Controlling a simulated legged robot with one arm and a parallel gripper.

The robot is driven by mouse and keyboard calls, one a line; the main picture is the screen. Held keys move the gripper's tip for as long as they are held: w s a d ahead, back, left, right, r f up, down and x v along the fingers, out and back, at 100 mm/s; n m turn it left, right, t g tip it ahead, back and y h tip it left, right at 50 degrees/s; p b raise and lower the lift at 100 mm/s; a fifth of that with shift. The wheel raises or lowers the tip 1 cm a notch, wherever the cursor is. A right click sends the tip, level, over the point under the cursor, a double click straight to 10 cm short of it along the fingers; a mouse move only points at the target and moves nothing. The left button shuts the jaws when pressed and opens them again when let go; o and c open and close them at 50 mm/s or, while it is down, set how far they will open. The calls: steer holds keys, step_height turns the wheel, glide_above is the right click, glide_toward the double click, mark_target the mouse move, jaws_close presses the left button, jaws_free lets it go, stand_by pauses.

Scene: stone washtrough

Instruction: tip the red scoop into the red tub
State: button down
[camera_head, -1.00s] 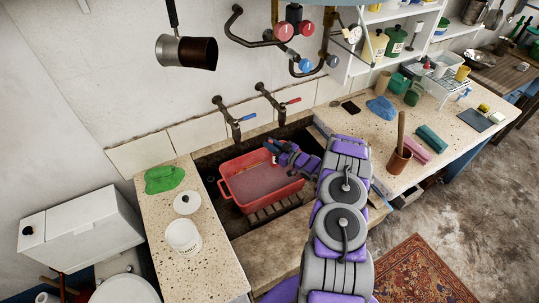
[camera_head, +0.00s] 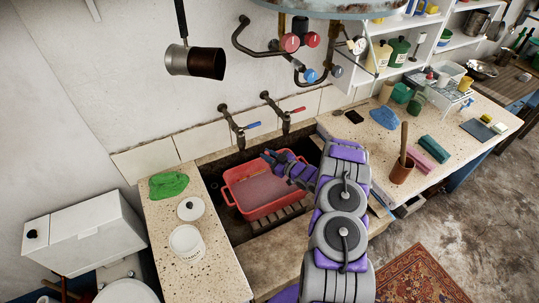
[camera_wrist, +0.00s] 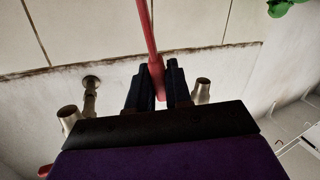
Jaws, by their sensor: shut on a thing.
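The red tub (camera_head: 236,198) sits in the stone trough, with a paler, flat surface inside it. My gripper (camera_head: 270,157) shows over the tub's back edge, toward its right side. In the wrist view my gripper (camera_wrist: 157,76) is shut on a thin red handle, the red scoop (camera_wrist: 148,28), which runs up out of the picture between the two dark fingers. The scoop's bowl is not in the wrist view. In the head view I cannot tell the scoop apart from the red tub.
Two wall taps (camera_head: 233,122) with blue and red levers stand behind the tub. A white pot (camera_head: 187,243) and a green cloth (camera_head: 168,185) are on the left counter.

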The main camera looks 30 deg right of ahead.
steer(key=shift+a+f+n, duration=0.3)
steer(key=shift+a+n, duration=0.4)
steer(key=shift+a, duration=0.25)
steer(key=shift+a, duration=0.1)
steer(key=shift+w+a+f+n+g+h, duration=0.1)
steer(key=shift+a+f+n+g+h, duration=0.25)
steer(key=shift+a, duration=0.3)
steer(key=shift+w+a+f+n+g+h, duration=0.15)
steer(key=shift+a+f+n, duration=0.1)
steer(key=shift+a+n, duration=0.3)
steer(key=shift+s+a+f, duration=0.1)
steer(key=shift+a, duration=0.05)
steer(key=shift+a+f+n+g+h+b, duration=0.15)
steer(key=shift+a+f+n+h+b, duration=0.2)
steer(key=shift+a, duration=0.2)
steer(key=shift+a+f+n+g+h+b, duration=0.15)
steer(key=shift+a+f+n+b, duration=0.1)
steer(key=shift+a+f+b, duration=0.25)
steer(key=shift+a, duration=0.1)
